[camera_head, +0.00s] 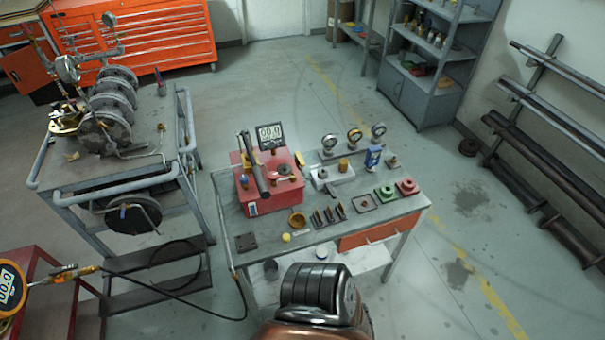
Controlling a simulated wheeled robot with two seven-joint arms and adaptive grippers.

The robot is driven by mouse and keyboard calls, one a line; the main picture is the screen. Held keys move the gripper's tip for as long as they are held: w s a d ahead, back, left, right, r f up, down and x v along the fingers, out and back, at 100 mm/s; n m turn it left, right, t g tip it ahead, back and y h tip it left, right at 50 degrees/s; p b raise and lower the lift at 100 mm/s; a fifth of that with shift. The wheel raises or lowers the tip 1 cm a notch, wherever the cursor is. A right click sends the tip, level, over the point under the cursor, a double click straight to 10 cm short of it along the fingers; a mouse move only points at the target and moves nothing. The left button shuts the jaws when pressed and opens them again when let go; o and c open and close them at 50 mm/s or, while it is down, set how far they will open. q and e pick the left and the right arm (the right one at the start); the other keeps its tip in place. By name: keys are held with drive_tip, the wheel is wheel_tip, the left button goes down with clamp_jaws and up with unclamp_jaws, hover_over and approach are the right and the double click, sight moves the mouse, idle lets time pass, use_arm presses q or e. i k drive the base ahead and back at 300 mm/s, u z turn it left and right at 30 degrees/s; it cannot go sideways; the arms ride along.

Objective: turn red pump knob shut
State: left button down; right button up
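The red pump (266,196) stands on the left part of the grey workbench (325,218). Neither of my grippers is in view.
Small gauges (354,137), fittings and green and red blocks (385,194) lie right of the pump. A grey cart (170,120) with flanged pipework stands at left, a hose (175,286) running toward the bench.

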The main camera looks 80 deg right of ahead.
sight(274, 176)
drive_tip(key=z, duration=1.3)
